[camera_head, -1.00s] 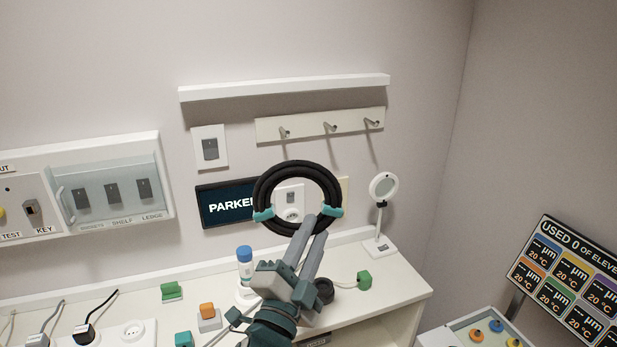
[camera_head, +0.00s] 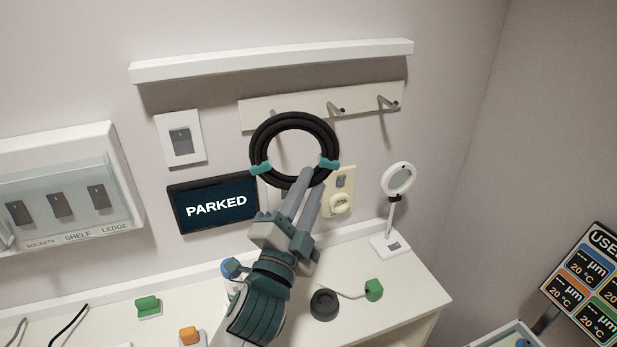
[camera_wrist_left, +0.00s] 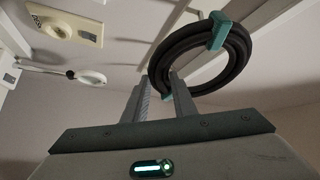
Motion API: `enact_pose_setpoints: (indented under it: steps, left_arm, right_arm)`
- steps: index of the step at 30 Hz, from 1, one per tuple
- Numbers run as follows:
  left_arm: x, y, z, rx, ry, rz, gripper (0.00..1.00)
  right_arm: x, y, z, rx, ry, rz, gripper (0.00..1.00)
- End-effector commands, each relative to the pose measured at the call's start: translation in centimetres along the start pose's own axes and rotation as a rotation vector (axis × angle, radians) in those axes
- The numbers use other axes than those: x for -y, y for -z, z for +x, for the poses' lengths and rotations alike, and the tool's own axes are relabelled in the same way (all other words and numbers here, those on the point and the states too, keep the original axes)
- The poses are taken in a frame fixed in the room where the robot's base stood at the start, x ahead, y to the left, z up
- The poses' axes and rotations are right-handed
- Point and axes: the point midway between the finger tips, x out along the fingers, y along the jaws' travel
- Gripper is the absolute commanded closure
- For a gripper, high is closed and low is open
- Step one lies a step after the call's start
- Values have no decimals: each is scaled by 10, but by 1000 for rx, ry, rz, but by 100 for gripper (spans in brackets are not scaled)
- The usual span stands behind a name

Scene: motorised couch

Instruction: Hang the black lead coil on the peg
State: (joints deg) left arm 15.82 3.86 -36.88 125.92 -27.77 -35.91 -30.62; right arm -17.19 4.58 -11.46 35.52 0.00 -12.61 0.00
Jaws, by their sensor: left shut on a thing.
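The black lead coil (camera_head: 256,136) is a thick ring with two teal clips, held upright in front of the wall. My left gripper (camera_head: 306,180) is shut on the bottom of the ring. The coil (camera_wrist_left: 240,62) and my left gripper (camera_wrist_left: 160,88) also show in the left wrist view. A white peg rail (camera_head: 368,101) on the wall carries three pegs. I cannot tell the gap between ring and peg. My right gripper is not in view.
A white ledge (camera_head: 275,62) runs above the pegs. A PARKED screen (camera_head: 214,204), a switch (camera_head: 181,139) and a socket (camera_head: 341,195) are on the wall. A magnifier lamp (camera_head: 397,180) stands on the white counter (camera_head: 410,285) below.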

Motion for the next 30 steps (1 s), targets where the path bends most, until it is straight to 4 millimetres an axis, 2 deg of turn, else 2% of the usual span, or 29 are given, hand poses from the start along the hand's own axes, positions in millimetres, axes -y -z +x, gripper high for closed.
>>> enact_pose_setpoints:
  steps: [17,30]
  left_arm:
    - [0,-1,2,-1,2,1,100]
    - [1,-14,14,-1,2,1,100]
  right_arm:
    - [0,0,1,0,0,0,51]
    - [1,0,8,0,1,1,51]
